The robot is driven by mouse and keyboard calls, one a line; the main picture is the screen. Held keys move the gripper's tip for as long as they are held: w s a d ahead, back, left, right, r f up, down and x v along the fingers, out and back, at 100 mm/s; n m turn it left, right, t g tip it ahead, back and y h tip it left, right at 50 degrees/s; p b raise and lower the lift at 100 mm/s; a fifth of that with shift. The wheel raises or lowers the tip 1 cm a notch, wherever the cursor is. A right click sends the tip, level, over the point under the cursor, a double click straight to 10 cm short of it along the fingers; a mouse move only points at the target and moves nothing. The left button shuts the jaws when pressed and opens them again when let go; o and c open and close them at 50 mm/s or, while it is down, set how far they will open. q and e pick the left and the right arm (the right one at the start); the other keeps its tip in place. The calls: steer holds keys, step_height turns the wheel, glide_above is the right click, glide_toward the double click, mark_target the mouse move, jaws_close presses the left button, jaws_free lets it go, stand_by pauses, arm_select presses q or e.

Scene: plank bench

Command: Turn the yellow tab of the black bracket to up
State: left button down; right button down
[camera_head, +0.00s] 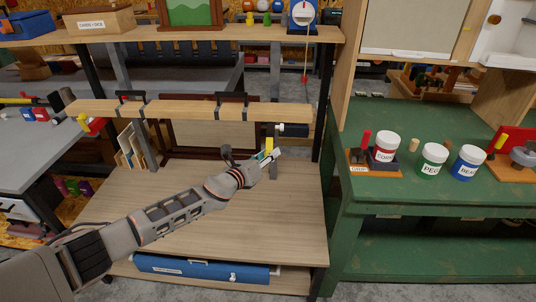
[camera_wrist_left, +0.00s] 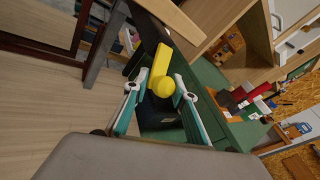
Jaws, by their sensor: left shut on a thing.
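The yellow tab (camera_head: 269,144) shows just beyond my left gripper (camera_head: 268,155), below the right part of the wooden rail. In the left wrist view the yellow tab (camera_wrist_left: 162,66) has a round yellow end and sits between the two fingertips of my left gripper (camera_wrist_left: 163,92), which is shut on it. The black bracket (camera_head: 271,129) is at the rail, partly hidden behind the tab and gripper. Dark parts of the black bracket (camera_wrist_left: 150,33) show behind the tab in the wrist view. My right gripper is in neither view.
The wooden rail (camera_head: 185,110) runs across above the plank bench (camera_head: 240,210). A green bench (camera_head: 440,210) with several jars stands to the right.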

arm_select(q)
steer(key=shift+s+d, duration=0.15)
steer(key=shift+d, duration=0.15)
steer(key=c, duration=1.8)
jaws_free()
steer(key=shift+a, duration=0.1)
steer(key=shift+a, duration=0.1)
steer(key=v, duration=1.1)
steer(key=shift+s+a+r, duration=0.1)
steer(key=shift+s+a, duration=0.1)
steer(key=shift+s, duration=0.15)
